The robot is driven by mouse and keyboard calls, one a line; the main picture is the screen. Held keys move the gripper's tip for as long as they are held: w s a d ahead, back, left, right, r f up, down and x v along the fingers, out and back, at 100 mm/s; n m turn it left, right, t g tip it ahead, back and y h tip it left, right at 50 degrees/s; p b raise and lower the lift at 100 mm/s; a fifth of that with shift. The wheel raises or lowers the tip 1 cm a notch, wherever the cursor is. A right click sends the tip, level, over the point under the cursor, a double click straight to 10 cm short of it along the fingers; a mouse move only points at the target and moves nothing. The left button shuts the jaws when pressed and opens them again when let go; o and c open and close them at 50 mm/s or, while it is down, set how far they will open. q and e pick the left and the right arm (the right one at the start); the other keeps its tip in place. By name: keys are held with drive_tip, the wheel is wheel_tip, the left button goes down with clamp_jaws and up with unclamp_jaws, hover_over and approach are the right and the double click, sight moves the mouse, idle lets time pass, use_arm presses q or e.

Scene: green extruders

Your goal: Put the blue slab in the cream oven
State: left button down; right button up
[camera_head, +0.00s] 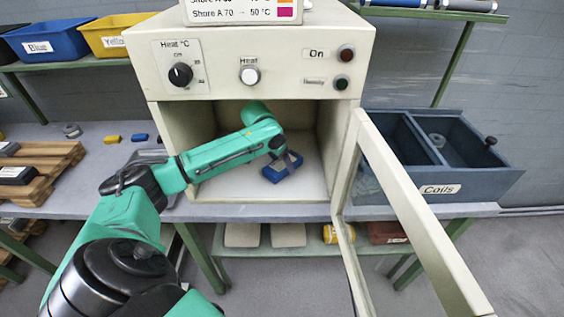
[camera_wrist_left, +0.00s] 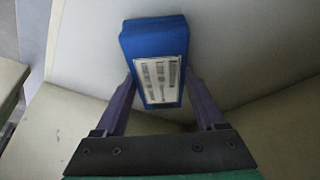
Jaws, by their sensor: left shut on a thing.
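The cream oven (camera_head: 175,119) stands on the bench with its glass-paned door (camera_head: 408,203) swung open to the right. My left arm reaches into the oven chamber. My left gripper (camera_head: 283,165) is shut on the blue slab (camera_head: 288,172) inside the chamber, close to the pale floor. I cannot tell whether the slab touches the floor. In the left wrist view the blue slab (camera_wrist_left: 155,40) carries a white printed label and sits between the two fingers of the left gripper (camera_wrist_left: 160,92). My right gripper is not in view.
The open door frame stands in front of a dark blue coil box (camera_head: 465,187) at right. A wooden pallet (camera_head: 45,165) with dark blocks sits on the bench at left. Small yellow (camera_head: 112,139) and blue (camera_head: 139,137) pieces lie left of the oven. Blue and yellow bins stand on the shelf behind.

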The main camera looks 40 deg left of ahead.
sight(268, 172)
use_arm(q)
unclamp_jaws()
drive_tip(key=shift+v, duration=1.45)
drive_tip(key=s, duration=0.1)
drive_tip(key=s+b, duration=0.1)
drive_tip(key=s, duration=0.1)
drive_tip(key=s+a, duration=0.1)
drive_tip(key=s, duration=0.1)
drive_tip(key=shift+s, duration=0.35)
drive_tip(key=shift+s+a+b, duration=0.1)
drive_tip(key=shift+s+b, duration=0.3)
drive_tip(key=shift+s, duration=0.2)
drive_tip(key=s, duration=0.5)
drive_tip(key=shift+s+a+r, duration=0.1)
drive_tip(key=shift+a, duration=0.1)
